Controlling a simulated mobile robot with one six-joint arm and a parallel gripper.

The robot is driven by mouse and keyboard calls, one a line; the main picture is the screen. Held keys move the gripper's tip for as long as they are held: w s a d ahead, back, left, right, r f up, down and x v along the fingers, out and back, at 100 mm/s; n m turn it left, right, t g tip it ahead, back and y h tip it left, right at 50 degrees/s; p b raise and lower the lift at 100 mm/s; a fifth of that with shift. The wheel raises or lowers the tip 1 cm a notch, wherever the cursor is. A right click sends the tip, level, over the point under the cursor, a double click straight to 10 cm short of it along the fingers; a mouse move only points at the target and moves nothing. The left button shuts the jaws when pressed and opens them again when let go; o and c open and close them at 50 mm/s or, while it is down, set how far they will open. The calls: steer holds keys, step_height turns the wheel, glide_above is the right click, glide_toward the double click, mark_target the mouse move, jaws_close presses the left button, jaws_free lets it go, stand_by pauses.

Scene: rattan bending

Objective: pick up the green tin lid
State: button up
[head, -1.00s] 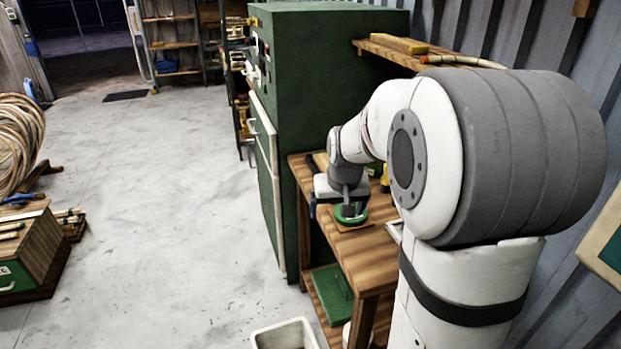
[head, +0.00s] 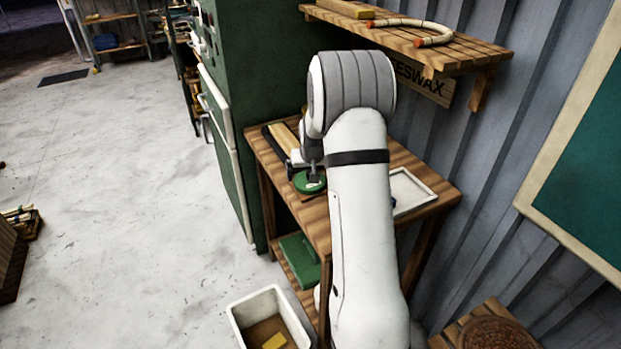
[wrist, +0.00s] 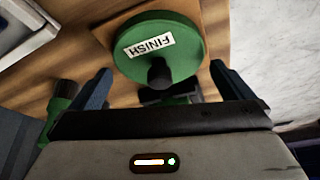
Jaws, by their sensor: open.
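The green tin lid (wrist: 182,62) is round, with a dark knob and a white label reading FINISH. In the wrist view it lies on a square wooden board (wrist: 215,20) on the workbench. It also shows in the head view (head: 304,183), partly hidden by my arm. My gripper (wrist: 160,85) is open, with one blue finger at each side. The lid's near edge and knob lie between and beyond the fingertips, with a gap on both sides. I cannot tell the height of the fingers over the lid.
A white tray (head: 428,196) lies on the workbench (head: 398,158) right of my arm. A green cabinet (head: 240,110) stands behind at left. A wall shelf (head: 455,58) hangs above. A white bin (head: 240,310) stands on the floor. Open floor lies to the left.

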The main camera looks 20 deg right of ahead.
steer(key=shift+w+f, duration=0.25)
steer(key=shift+f, duration=0.4)
steer(key=shift+c, duration=0.2)
steer(key=c, duration=0.7)
steer(key=shift+o, duration=0.2)
